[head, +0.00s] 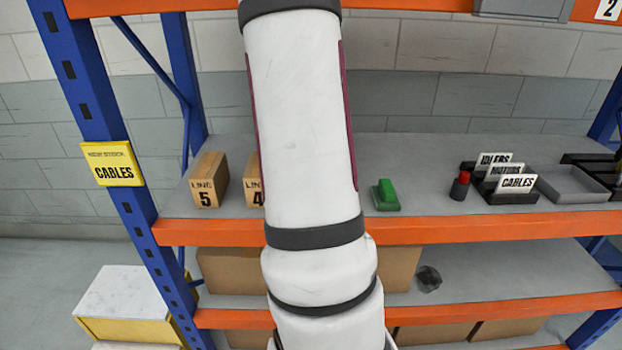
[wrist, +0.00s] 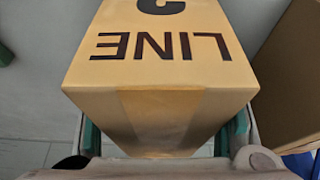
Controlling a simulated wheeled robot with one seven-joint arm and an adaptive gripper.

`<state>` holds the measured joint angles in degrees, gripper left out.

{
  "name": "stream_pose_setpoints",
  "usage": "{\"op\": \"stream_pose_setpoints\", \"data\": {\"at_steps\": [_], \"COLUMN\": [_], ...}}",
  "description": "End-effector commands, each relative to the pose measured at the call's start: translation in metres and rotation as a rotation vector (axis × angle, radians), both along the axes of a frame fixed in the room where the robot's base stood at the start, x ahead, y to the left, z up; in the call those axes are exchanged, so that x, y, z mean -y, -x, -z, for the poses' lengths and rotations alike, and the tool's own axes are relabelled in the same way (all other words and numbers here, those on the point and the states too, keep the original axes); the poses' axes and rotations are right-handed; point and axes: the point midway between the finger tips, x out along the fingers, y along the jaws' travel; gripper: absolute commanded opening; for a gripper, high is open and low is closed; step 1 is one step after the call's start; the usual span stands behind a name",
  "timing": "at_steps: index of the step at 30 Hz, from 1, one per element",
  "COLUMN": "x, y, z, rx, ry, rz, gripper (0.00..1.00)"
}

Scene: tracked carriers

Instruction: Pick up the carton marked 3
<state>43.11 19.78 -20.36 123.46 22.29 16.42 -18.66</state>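In the wrist view a tan carton (wrist: 163,73) fills the middle, with "LINE" printed upside down and part of a digit at the top edge. The digit is cut off, so I cannot read it for certain. My gripper (wrist: 163,140) has a greenish finger pad on each side of this carton. The carton hides much of the fingers, so I cannot tell whether they press on it. In the head view my arm hides my gripper and this carton.
In the head view, cartons marked 5 (head: 209,181) and 4 (head: 253,183) stand left of my arm on the shelf (head: 425,160). Another carton (wrist: 292,75) is close at the right of the wrist view. A green block (head: 385,194) and label holders (head: 508,192) stand right of my arm.

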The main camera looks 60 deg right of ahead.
Motion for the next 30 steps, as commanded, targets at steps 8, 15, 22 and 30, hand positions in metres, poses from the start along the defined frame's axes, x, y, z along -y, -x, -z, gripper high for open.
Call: {"op": "stream_pose_setpoints", "data": {"at_steps": [8,15,22,30], "x": [0.0,0.001,0.001,0.001], "y": [0.0,0.0,-0.001,-0.001], "z": [0.0,-0.001,-0.008,-0.038], "rx": [0.0,0.001,0.002,0.003], "ry": [0.0,0.003,0.004,0.006], "rz": [0.0,0.0,0.0,-0.002], "gripper": [0.0,0.0,0.0,0.0]}}
